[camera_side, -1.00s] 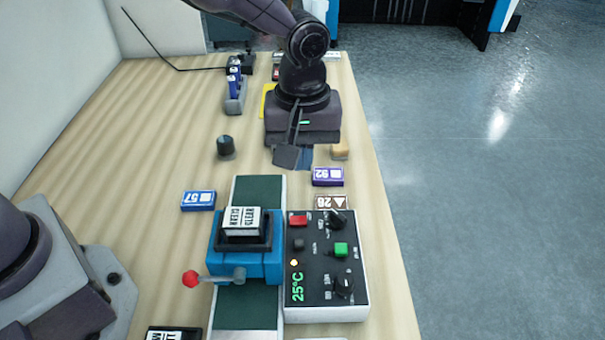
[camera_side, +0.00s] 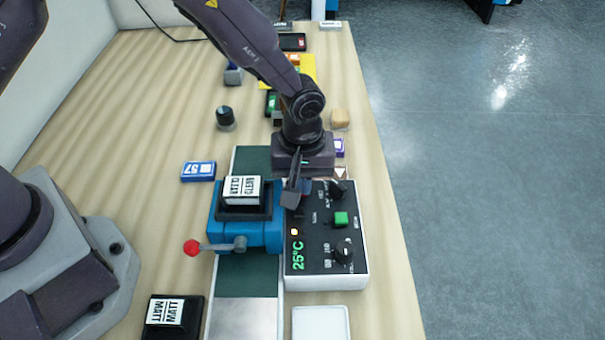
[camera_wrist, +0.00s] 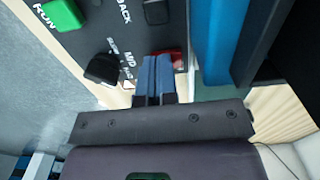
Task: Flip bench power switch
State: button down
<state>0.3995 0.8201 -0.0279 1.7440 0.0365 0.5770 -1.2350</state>
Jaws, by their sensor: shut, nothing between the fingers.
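A black-topped control panel (camera_side: 320,250) with a white body stands beside the blue laminator (camera_side: 222,233). It carries a green button (camera_side: 340,219), black knobs (camera_side: 343,252) and a "25°C" display. In the wrist view a red switch (camera_wrist: 177,58) sits on the panel's end, partly covered by my fingers. My gripper (camera_side: 291,200) is shut and empty, with its fingertips low over that end of the panel. The fingertips also show in the wrist view (camera_wrist: 155,66), right at the red switch. I cannot tell whether they touch it. In the side view my gripper hides the red switch.
A blue "57" box (camera_side: 198,171), a black knob-like piece (camera_side: 225,118) and a wooden block (camera_side: 340,117) stand nearby. The table's right edge is close to the panel.

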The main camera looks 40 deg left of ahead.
jog(key=shift+d+f+g+y, duration=0.1)
jog(key=shift+f+g+y, duration=0.4)
jog(key=shift+a, duration=0.2)
jog(key=shift+s+a+r, duration=0.1)
jog(key=shift+s+a, duration=0.45)
jog(key=shift+a, duration=0.05)
jog(key=shift+r, duration=0.1)
notch_tip(320, 180, up, 14)
jog(key=w+d, duration=0.1)
jog(key=shift+w+d+r, duration=0.25)
jog(key=shift+d, duration=0.1)
